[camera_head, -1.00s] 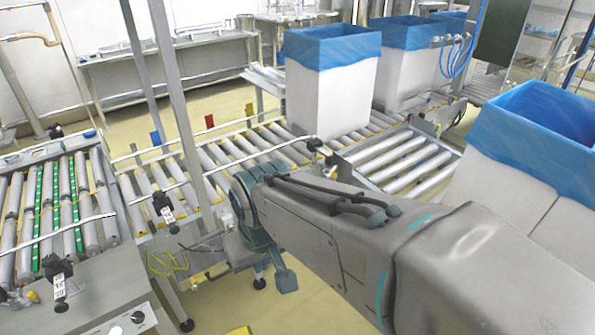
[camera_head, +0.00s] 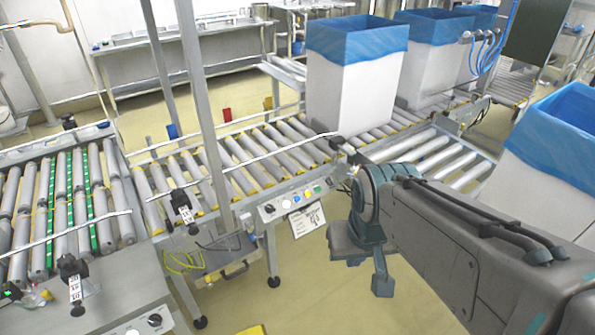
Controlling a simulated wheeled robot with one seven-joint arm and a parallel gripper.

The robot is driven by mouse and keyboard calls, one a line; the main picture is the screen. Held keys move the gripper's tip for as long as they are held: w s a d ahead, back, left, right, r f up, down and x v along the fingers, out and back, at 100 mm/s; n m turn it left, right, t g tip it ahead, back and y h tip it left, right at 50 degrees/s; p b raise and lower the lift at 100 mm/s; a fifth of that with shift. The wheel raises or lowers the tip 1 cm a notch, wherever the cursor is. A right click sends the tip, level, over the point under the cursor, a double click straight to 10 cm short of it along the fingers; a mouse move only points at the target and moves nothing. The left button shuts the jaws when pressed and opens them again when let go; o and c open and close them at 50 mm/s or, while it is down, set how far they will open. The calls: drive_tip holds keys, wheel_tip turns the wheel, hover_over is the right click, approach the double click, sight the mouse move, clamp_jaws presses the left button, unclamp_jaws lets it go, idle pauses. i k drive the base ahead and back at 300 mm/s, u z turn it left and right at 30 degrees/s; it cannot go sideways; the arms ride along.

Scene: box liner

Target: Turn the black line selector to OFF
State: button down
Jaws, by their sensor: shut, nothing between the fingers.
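A black selector knob (camera_head: 269,208) sits at the left end of a small grey control panel (camera_head: 290,201) on the front side of the middle conveyor. White, yellow and green buttons are beside it. Its pointer is too small to read. Another dark knob with a pale ring (camera_head: 155,320) is on the grey cabinet at the lower left. I cannot tell from the labels which knob is the line selector. My gripper (camera_head: 382,284) hangs downward, shut and empty, to the right of and lower than the panel in the picture. It is apart from both knobs.
A tall white box with a blue liner (camera_head: 352,85) stands on the middle conveyor (camera_head: 190,165). A grey upright post (camera_head: 195,90) and a black clamp (camera_head: 182,202) stand left of the panel. A white label (camera_head: 307,219) hangs under it.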

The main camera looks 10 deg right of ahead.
sight(270, 208)
drive_tip(key=k, duration=1.15)
drive_tip(key=z, duration=0.25)
drive_tip(key=i, duration=1)
drive_tip(key=u, duration=0.95)
drive_tip(key=i, duration=0.7)
drive_tip(key=u, duration=0.65)
